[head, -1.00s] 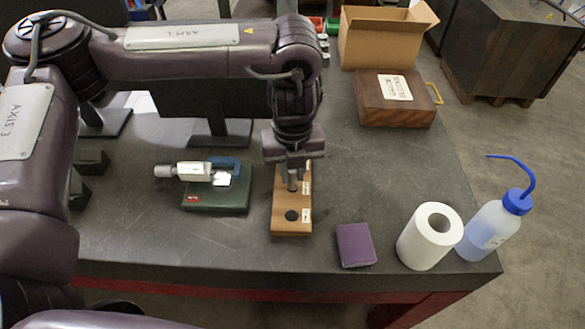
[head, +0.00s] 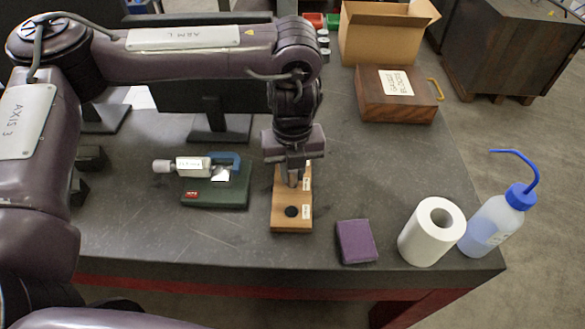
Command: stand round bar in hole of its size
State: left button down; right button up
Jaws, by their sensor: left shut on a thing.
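My left gripper (head: 291,178) points straight down over the far part of a wooden block (head: 279,219). It is shut on a grey round bar (head: 293,183), of which only a short lower piece shows between the fingers. The bar looks upright, over or in a hole that the gripper hides; I cannot tell how deep it is. A dark round hole (head: 291,211) shows open in the near part of the block. Small white labels sit along the block's right edge. My right gripper is not in view.
A micrometer (head: 192,166) on a green base (head: 232,194) stands left of the block. A purple pad (head: 356,241), a paper roll (head: 429,231) and a wash bottle (head: 493,225) stand to the right. A wooden case (head: 397,98) and a cardboard box (head: 388,38) are behind.

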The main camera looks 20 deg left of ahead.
pick_arm(q)
jog(key=shift+f, duration=0.25)
dwell(0.3)
jog(key=c, duration=1.2)
grip_release()
